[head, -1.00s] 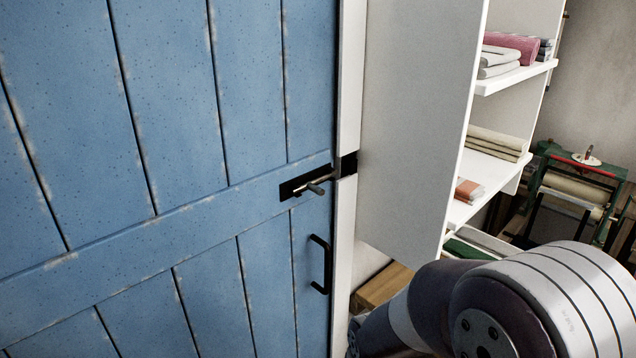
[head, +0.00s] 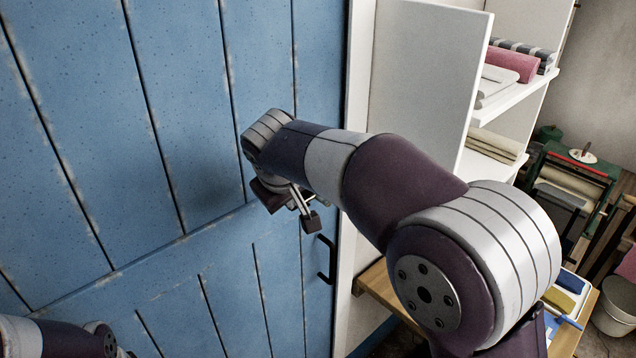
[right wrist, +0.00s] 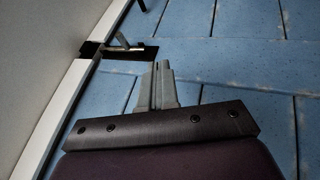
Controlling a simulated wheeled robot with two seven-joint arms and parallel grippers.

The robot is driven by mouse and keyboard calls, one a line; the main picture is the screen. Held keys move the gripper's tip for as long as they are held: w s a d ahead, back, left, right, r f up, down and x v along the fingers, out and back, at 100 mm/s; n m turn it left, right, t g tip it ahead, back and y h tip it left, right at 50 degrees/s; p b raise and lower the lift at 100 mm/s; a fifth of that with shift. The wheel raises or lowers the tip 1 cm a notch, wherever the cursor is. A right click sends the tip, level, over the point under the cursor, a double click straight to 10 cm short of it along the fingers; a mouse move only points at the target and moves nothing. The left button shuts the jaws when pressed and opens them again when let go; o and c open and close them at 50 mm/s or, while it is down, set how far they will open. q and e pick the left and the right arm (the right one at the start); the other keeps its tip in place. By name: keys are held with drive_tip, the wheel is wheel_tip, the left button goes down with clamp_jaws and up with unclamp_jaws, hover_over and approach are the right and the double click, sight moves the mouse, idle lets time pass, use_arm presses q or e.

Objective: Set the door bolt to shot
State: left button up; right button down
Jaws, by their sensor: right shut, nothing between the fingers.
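The blue plank door (head: 80,120) fills the left of the head view. Its bolt is mostly hidden there behind my right arm and gripper. In the right wrist view the bolt (right wrist: 122,42) is a metal rod with a knob on a black plate (right wrist: 130,55). A black keeper (right wrist: 90,48) sits on the white frame beside it. I cannot tell whether the rod's end is inside the keeper. My right gripper (head: 312,222) is shut and empty, close to the door by the bolt. In the wrist view its fingertips (right wrist: 165,66) appear just beside the plate, apart from the knob.
A black door handle (head: 326,260) is below the bolt. The white door frame (head: 356,70) and a white cupboard side (head: 425,75) stand to the right, with shelves of folded cloth (head: 495,145) beyond. Part of my left arm shows at the lower left.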

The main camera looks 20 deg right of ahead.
drive_tip(key=shift+d+r+m+h, duration=0.3)
drive_tip(key=shift+d+r+h, duration=0.1)
drive_tip(key=shift+d+r, duration=0.35)
drive_tip(key=shift+f, duration=0.1)
drive_tip(key=w+d+f+p, duration=0.2)
drive_tip(key=w+d+f, duration=0.3)
drive_tip(key=f, duration=0.4)
drive_tip(key=shift+w+d, duration=0.4)
drive_tip(key=shift+w, duration=0.5)
